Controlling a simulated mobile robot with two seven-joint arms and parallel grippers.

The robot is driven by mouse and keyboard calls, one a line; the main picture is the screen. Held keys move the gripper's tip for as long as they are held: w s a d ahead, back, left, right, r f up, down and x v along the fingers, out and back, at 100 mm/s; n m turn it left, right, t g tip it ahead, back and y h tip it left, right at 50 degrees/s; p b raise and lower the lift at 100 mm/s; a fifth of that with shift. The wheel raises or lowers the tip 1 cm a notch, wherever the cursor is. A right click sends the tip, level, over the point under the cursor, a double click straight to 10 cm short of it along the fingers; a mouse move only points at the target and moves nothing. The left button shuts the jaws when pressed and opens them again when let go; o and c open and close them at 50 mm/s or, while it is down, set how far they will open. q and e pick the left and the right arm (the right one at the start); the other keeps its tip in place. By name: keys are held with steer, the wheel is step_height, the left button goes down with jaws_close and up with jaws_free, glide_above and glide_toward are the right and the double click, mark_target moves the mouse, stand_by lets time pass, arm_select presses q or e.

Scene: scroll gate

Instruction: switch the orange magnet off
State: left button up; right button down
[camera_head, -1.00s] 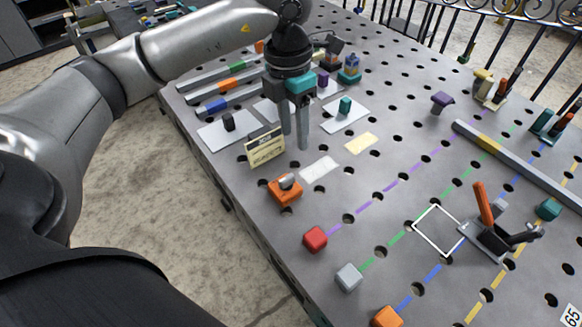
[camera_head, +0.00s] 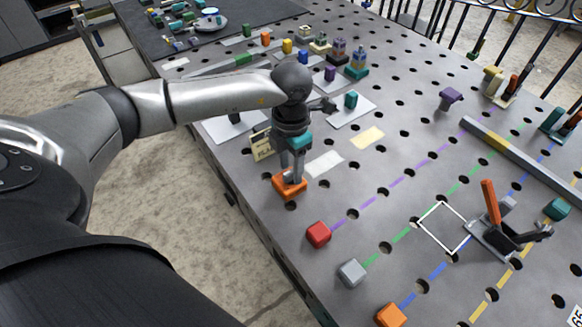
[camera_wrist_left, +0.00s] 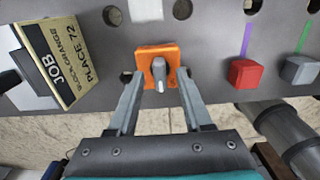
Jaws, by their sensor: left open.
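The orange magnet (camera_head: 290,184) is a small orange block near the table's front-left edge. In the left wrist view, the orange magnet (camera_wrist_left: 146,53) has a grey knob (camera_wrist_left: 159,74) on top, pointing toward the gripper. My left gripper (camera_head: 290,178) is directly over the magnet, pointing down. In the left wrist view, my left gripper (camera_wrist_left: 159,88) is open, its fingers on either side of the knob with gaps between. I cannot tell how far the fingertips are above the block. My right gripper is not in view.
A sign card (camera_wrist_left: 58,62) stands beside the magnet. A red block (camera_head: 318,234), a grey block (camera_head: 352,272) and an orange block (camera_head: 390,315) line the front edge. A toggle clamp with an orange handle (camera_head: 491,203) stands to the right.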

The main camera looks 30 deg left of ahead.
arm_select(q)
steer(key=shift+f, duration=0.35)
jaws_close()
stand_by(0.4)
